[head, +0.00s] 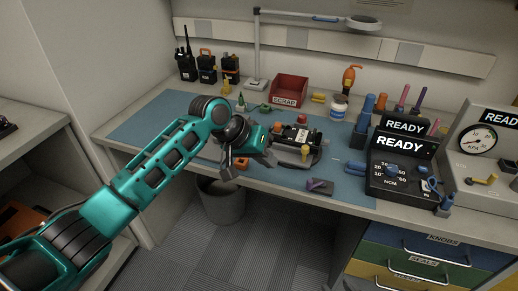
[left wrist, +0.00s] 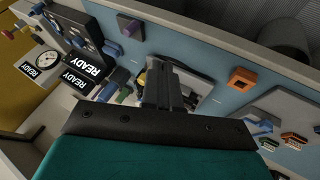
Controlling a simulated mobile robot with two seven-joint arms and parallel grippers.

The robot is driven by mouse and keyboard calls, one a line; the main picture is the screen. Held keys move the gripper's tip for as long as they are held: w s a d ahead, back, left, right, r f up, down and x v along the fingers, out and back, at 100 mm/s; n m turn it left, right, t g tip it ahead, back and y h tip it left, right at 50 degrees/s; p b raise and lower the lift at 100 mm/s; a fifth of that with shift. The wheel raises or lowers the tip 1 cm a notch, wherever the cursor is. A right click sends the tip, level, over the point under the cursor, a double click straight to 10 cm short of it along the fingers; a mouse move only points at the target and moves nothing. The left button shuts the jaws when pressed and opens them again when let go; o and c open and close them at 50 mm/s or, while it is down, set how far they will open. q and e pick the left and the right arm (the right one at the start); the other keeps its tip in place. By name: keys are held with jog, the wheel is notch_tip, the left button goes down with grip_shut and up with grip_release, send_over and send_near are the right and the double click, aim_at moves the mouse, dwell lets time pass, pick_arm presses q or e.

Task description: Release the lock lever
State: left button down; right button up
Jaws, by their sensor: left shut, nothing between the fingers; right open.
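My left gripper (head: 272,156) reaches over the bench from the left, its teal hand against the near-left side of a dark fixture (head: 312,156). A black radio-like unit (head: 297,134) with a pale label lies on the fixture. In the left wrist view the black fingers (left wrist: 161,86) are together with nothing between them. They point at the fixture, which they largely hide; a little yellow shows beside them. I cannot make out the lock lever for certain, nor whether the fingers touch anything. My right gripper is in neither view.
A red scrap bin (head: 289,91) stands behind the fixture. Several radios (head: 208,68) stand at the back left. A black READY tester (head: 399,170) stands to the right. A small orange part (head: 241,163) lies near the front edge. Blue mat (head: 146,118) is clear at left.

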pick_arm(q)
jog(key=shift+v, duration=1.45)
jog(key=shift+w, duration=0.1)
